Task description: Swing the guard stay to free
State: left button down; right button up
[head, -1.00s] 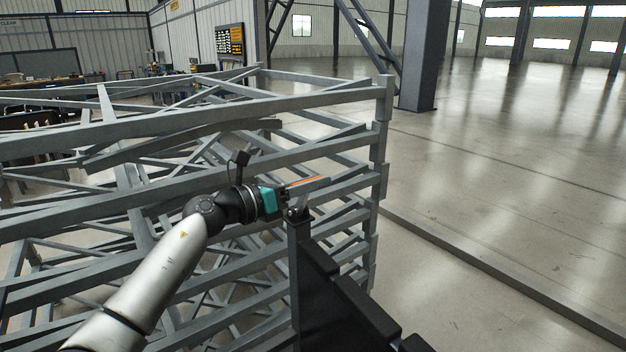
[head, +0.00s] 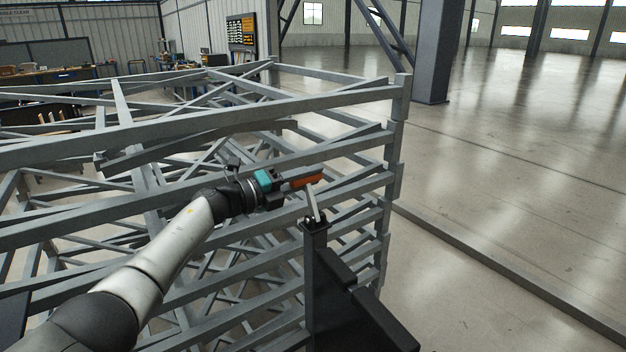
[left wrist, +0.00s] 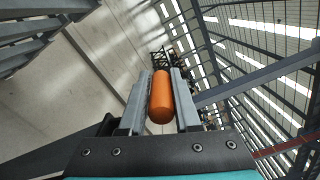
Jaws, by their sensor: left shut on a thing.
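The guard stay is a short grey lever (head: 313,206) standing nearly upright, leaning a little left, on the top of a dark post (head: 315,226). Its orange grip (head: 307,181) is at the upper end. My left gripper (head: 298,184) reaches in from the left and is shut on the orange grip. In the left wrist view the orange grip (left wrist: 160,98) lies lengthwise between the two grey fingers. The fingers hide part of the grip in the head view. My right gripper is not in view.
A grey lattice of steel beams (head: 200,118) stands close behind and below my left arm. Dark panels (head: 345,300) run from the post toward the front right. The floor at right (head: 500,180) is open, with a low kerb (head: 480,255) across it.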

pick_arm(q)
jog(key=shift+w+a+f+n+b, duration=0.1)
jog(key=shift+w+f+n+b, duration=0.15)
jog(key=shift+f+n+b, duration=0.35)
jog(key=shift+w+a+f+n, duration=0.1)
jog(key=shift+f+n, duration=0.15)
jog(key=shift+n, duration=0.15)
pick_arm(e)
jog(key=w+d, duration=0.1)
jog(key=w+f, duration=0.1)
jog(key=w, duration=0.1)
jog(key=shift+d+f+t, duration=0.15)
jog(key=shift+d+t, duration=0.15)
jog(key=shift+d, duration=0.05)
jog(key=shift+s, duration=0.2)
pick_arm(q)
jog(key=c, duration=1)
grip_release()
jog(key=o, duration=0.3)
jog(key=shift+r, duration=0.25)
jog(key=shift+o, duration=0.2)
jog(key=shift+a, duration=0.1)
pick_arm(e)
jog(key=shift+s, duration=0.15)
pick_arm(q)
jog(key=shift+a+r, duration=0.1)
